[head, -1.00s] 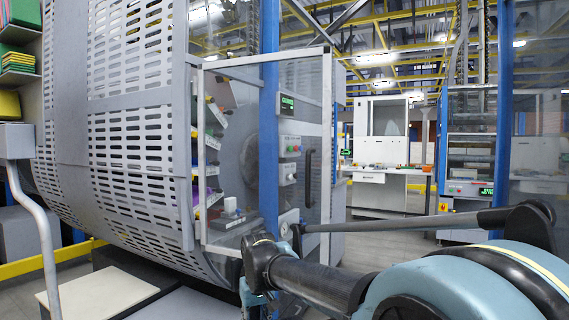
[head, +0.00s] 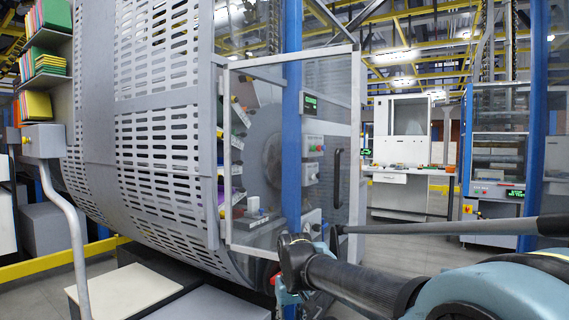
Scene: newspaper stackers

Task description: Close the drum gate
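The drum gate (head: 263,215) is a clear panel in a pale metal frame. It stands upright beside the right edge of the slotted grey drum guard (head: 160,130) and appears swung outward. A dark vertical handle (head: 337,178) shows near its right edge. Behind the panel are a blue post, a control panel and shelves with coloured items. My arm reaches in from the lower right, and its wrist overlaps the gate's lower area in the picture. My gripper (head: 286,291) is mostly hidden behind the wrist at the bottom; its fingers and any contact with the gate cannot be made out.
A grey box on a bent pipe (head: 66,215) stands at the left front. Pale steps (head: 125,292) lie below the drum. A yellow rail (head: 55,262) runs at the lower left. A white workstation (head: 405,192) stands farther back, with open floor before it.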

